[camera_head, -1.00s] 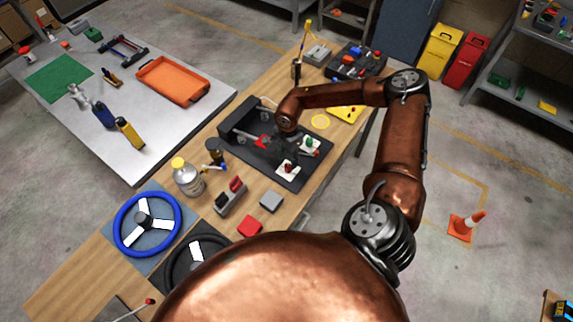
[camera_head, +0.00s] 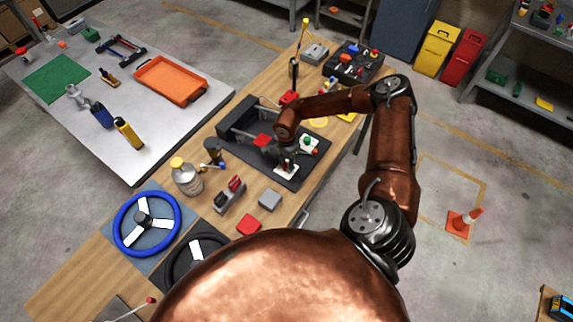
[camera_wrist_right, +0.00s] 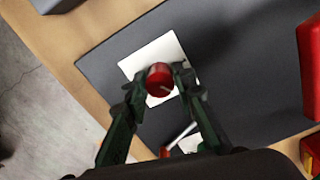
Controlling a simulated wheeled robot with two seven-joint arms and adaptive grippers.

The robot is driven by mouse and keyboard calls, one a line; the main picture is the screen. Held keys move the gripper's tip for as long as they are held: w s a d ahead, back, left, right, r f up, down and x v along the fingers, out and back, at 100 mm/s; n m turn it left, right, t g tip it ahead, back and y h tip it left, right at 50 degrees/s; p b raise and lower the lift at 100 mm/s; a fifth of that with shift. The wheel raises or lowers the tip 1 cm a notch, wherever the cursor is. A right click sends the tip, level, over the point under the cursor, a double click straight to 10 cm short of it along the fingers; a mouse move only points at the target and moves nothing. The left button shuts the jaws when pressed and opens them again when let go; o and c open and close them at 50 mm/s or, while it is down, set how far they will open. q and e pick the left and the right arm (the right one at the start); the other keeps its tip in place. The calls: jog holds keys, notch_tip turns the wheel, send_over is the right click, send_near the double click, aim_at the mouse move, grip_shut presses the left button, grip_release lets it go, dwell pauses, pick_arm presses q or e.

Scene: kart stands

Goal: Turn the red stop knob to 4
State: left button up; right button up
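The red stop knob (camera_wrist_right: 158,77) sits on a white square plate (camera_wrist_right: 168,48) on the dark panel, seen in the right wrist view. A short pale pointer line shows on its face; I see no readable numbers. My right gripper (camera_wrist_right: 158,82) is open, with one finger on each side of the knob and small gaps visible; I cannot tell if either finger touches it. In the head view my right gripper (camera_head: 286,160) is over the white plate (camera_head: 288,174) and hides the knob. My left gripper is not in view.
A second white plate with a green knob (camera_head: 306,140) is close by on the dark panel (camera_head: 318,160). A red block (camera_head: 263,141) is on the panel's left part. A grey block (camera_head: 270,199) and a red block (camera_head: 248,224) lie in front on the wooden bench.

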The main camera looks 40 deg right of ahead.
grip_shut()
jog(key=shift+m, duration=0.3)
jog(key=m, duration=1)
jog(key=shift+m, duration=0.4)
jog(key=m, duration=1.2)
jog(key=shift+w+p, duration=0.1)
jog(key=shift+p, duration=0.2)
jog(key=shift+m, duration=0.4)
